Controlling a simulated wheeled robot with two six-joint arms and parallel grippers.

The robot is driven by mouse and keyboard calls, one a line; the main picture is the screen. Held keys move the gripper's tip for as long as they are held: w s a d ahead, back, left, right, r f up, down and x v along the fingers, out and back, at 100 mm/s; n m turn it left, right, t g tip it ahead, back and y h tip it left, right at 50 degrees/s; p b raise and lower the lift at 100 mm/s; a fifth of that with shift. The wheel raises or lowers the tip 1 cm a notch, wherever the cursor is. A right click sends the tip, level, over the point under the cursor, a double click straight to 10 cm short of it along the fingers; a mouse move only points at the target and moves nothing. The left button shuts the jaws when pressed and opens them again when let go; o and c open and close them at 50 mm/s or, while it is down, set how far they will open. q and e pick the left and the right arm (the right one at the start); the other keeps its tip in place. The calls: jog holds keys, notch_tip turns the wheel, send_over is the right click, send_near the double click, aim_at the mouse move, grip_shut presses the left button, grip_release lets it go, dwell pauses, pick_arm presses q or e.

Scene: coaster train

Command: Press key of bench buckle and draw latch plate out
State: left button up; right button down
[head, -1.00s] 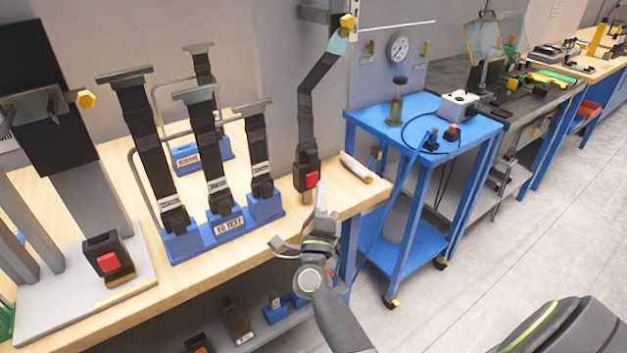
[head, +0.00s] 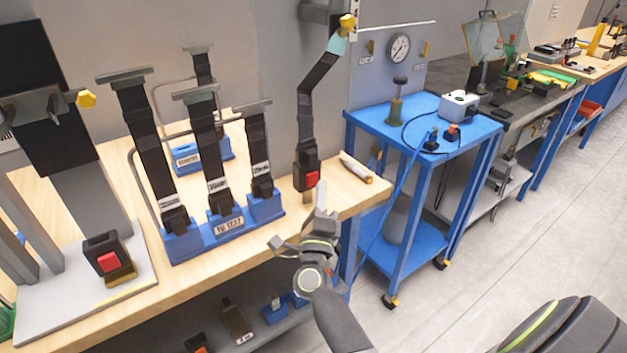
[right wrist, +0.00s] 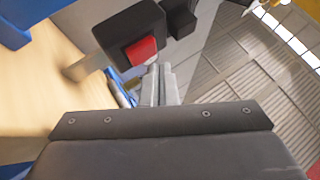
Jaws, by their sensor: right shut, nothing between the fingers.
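A black buckle with a red key (head: 311,179) stands at the bench's right end, below a dark strap (head: 307,112) that hangs from above. A latch plate between strap and buckle is too small to make out. My right gripper (head: 320,192) is shut and empty, its fingertips just below and right of the red key. In the right wrist view the buckle (right wrist: 122,33) and its key (right wrist: 141,50) are just beyond the shut fingertips (right wrist: 160,72); I cannot tell whether they touch. Another black buckle with a red key (head: 108,262) stands on a grey plate at left. My left gripper is not in view.
A blue rack (head: 185,245) labelled "TO TEST" holds several strapped buckles on the wooden bench (head: 285,232). A blue cart (head: 440,168) stands beyond the bench's right end.

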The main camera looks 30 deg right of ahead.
jog(key=shift+w, duration=0.15)
jog(key=shift+w, duration=0.3)
jog(key=shift+w+a, duration=0.1)
jog(key=shift+w, duration=0.35)
dwell(0.6)
jog(key=shift+s, duration=0.9)
jog(key=shift+s+d+p, duration=0.15)
jog(key=shift+s+p, duration=0.15)
jog(key=shift+s, duration=0.95)
jog(key=shift+s+d+p, duration=0.1)
jog(key=shift+s+p, duration=0.15)
jog(key=shift+s, duration=1)
